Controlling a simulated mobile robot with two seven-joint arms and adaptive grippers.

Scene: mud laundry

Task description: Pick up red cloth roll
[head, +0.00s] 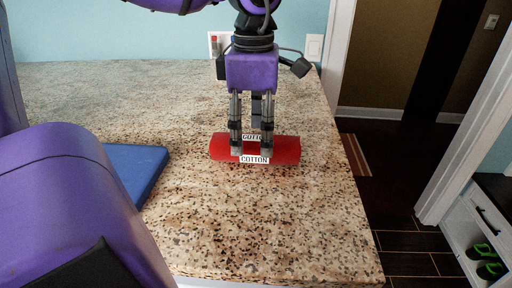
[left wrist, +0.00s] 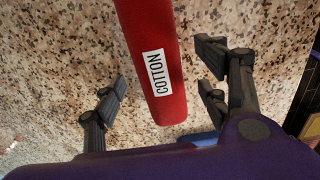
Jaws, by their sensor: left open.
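The red cloth roll (head: 284,150) lies on the speckled stone counter, lengthwise from left to right, with white COTTON labels. My left gripper (head: 252,150) points down over the roll's middle, and its fingers overlap the roll in the head view. In the left wrist view the roll (left wrist: 158,70) runs between the two spread sides of my left gripper (left wrist: 160,90). Gaps show between the roll and the fingers, so it is open and not gripping. Whether the fingertips reach down to the counter cannot be told. My right gripper is not in view.
The granite counter (head: 190,220) is mostly clear around the roll. A blue flat object (head: 138,170) lies at left, partly hidden by my arm. The counter's right edge is near the roll, with dark floor beyond. Wall outlets (head: 314,47) are behind.

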